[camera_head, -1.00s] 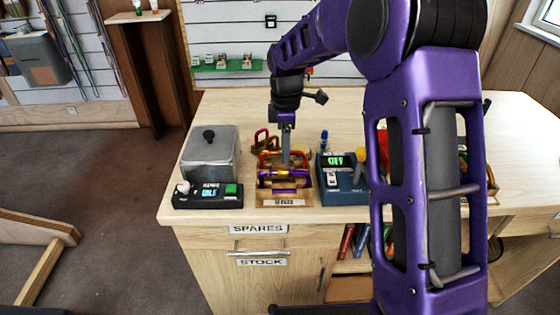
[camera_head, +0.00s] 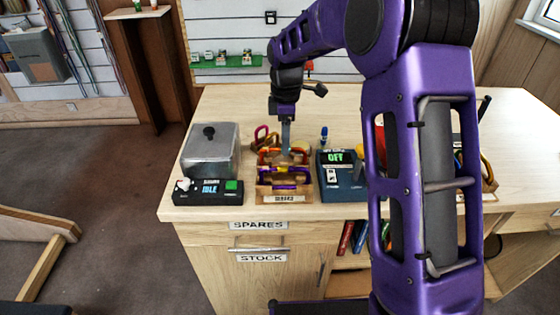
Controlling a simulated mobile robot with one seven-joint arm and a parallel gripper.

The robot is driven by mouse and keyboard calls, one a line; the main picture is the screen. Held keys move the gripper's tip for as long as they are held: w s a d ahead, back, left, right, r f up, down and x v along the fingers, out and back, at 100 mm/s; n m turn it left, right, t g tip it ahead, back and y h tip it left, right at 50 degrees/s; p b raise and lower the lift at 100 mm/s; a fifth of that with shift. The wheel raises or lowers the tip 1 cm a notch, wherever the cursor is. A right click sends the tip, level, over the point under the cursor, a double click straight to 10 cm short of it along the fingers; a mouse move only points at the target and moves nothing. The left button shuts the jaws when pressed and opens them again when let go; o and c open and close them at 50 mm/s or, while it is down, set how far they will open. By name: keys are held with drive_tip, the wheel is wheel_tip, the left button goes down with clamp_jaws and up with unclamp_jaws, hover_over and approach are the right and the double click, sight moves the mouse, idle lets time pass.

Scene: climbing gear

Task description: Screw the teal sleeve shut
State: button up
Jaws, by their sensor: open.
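A small wooden tray (camera_head: 286,198) with a label on its front holds several carabiners, among them a purple one (camera_head: 291,186) at the front and an orange one behind it. A small teal patch shows among the carabiners near the fingertips; I cannot tell whether it is the teal sleeve or how far it is screwed. My gripper (camera_head: 286,147) points down over the back part of the tray and is open. Its fingers are thin at this distance, and I cannot tell whether they touch a carabiner.
Left of the tray stand a grey metal box with a black knob (camera_head: 209,153) and a black unit (camera_head: 208,191) reading IDLE. Right of it is a blue device (camera_head: 341,178) reading OFF. My arm hides part of the counter's right side.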

drive_tip(key=shift+w, duration=0.2)
drive_tip(key=shift+f, duration=0.15)
drive_tip(key=shift+f+b, duration=0.45)
drive_tip(key=shift+f, duration=0.2)
drive_tip(key=shift+s, duration=0.75)
wheel_tip(320, 180, up, 10)
drive_tip(key=shift+p, duration=0.45)
